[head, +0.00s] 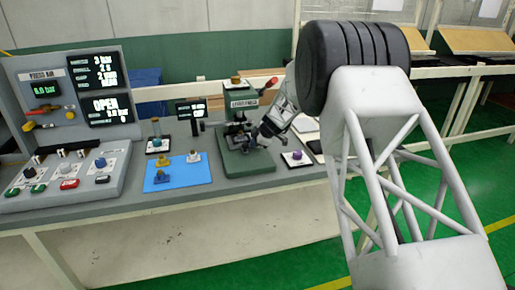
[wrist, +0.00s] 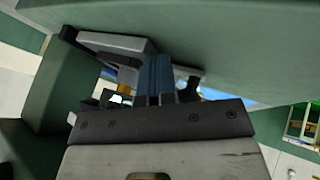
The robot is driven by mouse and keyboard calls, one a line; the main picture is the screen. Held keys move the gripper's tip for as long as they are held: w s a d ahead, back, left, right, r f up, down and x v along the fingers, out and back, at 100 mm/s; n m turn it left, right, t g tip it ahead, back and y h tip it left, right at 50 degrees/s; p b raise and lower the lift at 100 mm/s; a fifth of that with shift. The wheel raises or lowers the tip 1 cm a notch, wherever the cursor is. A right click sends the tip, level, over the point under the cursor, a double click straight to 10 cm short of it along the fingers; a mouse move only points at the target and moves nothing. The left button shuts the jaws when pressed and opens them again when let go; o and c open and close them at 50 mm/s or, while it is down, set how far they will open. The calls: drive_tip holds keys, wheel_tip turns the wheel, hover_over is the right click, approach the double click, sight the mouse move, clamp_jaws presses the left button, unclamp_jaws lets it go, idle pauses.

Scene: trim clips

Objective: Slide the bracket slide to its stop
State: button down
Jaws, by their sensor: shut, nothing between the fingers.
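The green lever press (head: 236,110) stands on the bench in the middle of the head view. My gripper (head: 260,132) reaches in from the right, low at the front of the press. In the wrist view my gripper (wrist: 155,80) has its blue fingers shut together, with nothing held. A light grey plate-like part (wrist: 112,43) lies just beyond the fingers, beside the green press body (wrist: 230,35); it may be the bracket slide, but I cannot tell for sure. Whether the fingers touch it is also unclear. The slide is too small to make out in the head view.
A control panel (head: 75,95) with displays and knobs fills the bench's left. A red-tipped lever (head: 271,82) sticks out above my gripper.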

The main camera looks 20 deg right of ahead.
drive_tip(key=shift+w+r, duration=0.1)
drive_tip(key=shift+w, duration=0.7)
drive_tip(key=shift+s, duration=0.1)
drive_tip(key=shift+s, duration=2.05)
drive_tip(key=v, duration=1)
